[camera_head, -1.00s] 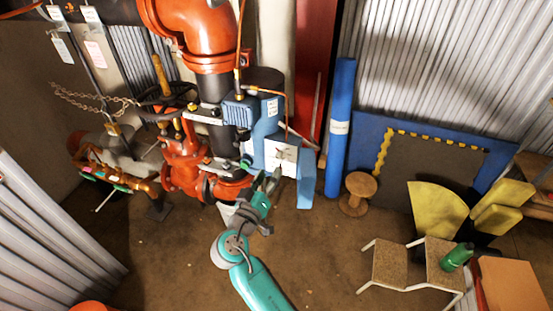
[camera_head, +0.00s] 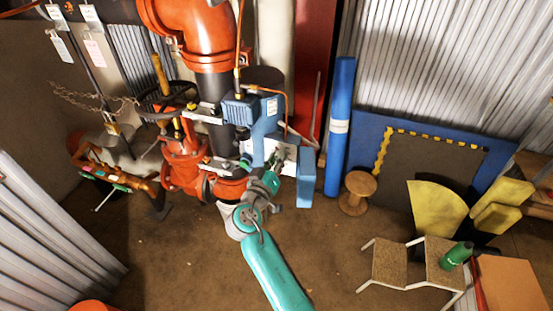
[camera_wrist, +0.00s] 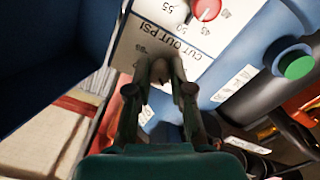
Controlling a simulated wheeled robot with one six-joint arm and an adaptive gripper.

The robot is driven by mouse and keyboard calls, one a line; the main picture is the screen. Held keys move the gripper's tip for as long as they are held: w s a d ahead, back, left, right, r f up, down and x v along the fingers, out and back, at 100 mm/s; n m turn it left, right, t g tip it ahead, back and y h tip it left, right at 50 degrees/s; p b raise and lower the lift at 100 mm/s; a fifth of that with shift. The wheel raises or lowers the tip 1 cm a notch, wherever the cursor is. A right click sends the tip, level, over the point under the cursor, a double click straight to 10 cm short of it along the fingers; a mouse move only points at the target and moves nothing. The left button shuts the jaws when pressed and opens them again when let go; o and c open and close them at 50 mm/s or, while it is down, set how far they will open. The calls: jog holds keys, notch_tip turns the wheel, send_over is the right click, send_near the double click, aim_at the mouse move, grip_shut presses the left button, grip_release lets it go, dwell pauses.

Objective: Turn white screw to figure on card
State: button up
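The white panel of the blue switch box (camera_head: 291,156) faces my gripper (camera_head: 278,158) in the head view. I cannot make out the white screw for certain.
A green button (camera_wrist: 297,65) on the blue housing is close on the right. Hanging cards (camera_head: 97,55) (camera_head: 62,47) are at upper left, their text unreadable. Red pipework (camera_head: 185,165) stands left of the box. A blue roll (camera_head: 340,125) and wooden spool (camera_head: 357,192) are right.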

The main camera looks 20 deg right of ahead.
grip_shut()
jog(key=n, duration=1)
dwell(0.6)
jog(key=o, duration=0.8)
grip_release()
jog(key=shift+s+a, duration=0.1)
jog(key=v, duration=1.1)
jog(key=shift+s+a+f, duration=0.2)
jog(key=shift+s+f, duration=0.05)
jog(key=shift+s, duration=0.1)
